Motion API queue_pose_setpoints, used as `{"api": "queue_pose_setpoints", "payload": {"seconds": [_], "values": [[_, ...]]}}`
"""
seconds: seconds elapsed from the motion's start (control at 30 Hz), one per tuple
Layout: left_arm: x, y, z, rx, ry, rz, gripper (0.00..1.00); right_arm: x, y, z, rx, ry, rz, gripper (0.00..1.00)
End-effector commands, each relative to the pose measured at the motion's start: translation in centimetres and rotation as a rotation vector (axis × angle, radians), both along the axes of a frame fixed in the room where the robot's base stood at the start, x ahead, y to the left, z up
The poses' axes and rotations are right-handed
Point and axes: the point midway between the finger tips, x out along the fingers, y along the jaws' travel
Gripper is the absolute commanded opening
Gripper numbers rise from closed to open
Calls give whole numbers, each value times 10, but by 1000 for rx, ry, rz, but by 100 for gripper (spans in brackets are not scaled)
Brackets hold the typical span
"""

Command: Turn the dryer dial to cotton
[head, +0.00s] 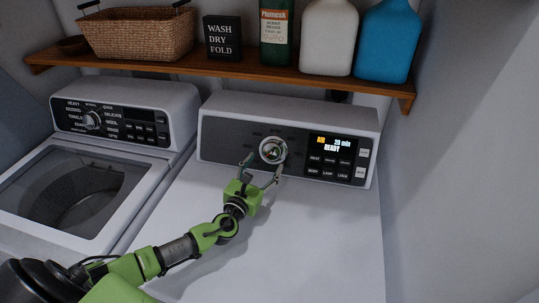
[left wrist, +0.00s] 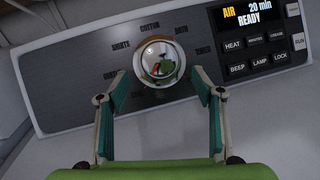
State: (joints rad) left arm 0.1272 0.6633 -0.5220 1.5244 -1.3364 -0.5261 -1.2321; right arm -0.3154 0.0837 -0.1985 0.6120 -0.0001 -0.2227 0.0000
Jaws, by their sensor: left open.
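The dryer dial (head: 272,149) is a round silver knob on the dark control panel of the right-hand machine. It also shows in the left wrist view (left wrist: 158,62), with the label COTTON (left wrist: 150,27) just above it. SHORTS is to its upper left, BATH and TIMED to its right. My left gripper (head: 263,164) is open, its fingers pointing at the dial. In the left wrist view the two fingers (left wrist: 159,80) stand either side of the dial's lower part, with a gap on both sides. The display (left wrist: 248,13) reads AIR and READY. My right gripper is not in view.
The washer (head: 91,120) with its own dial stands left of the dryer. A wooden shelf (head: 230,71) above holds a basket (head: 138,33), a sign and several bottles. Buttons sit right of the dryer dial. A wall is close on the right. The dryer top is clear.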

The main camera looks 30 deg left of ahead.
Motion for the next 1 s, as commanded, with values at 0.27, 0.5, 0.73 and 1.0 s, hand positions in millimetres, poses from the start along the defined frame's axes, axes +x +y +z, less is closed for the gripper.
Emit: {"api": "queue_pose_setpoints", "payload": {"seconds": [0.27, 0.5, 0.73, 1.0], "values": [[39, 3, 0, -1, -1, 1, 61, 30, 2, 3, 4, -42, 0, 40], [50, 5, -1, -1, 0, 0, 61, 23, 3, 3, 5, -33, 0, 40], [50, 5, -1, -2, 0, 0, 61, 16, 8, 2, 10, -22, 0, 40], [50, 5, -1, -2, 0, 0, 23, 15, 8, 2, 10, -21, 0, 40]]}}
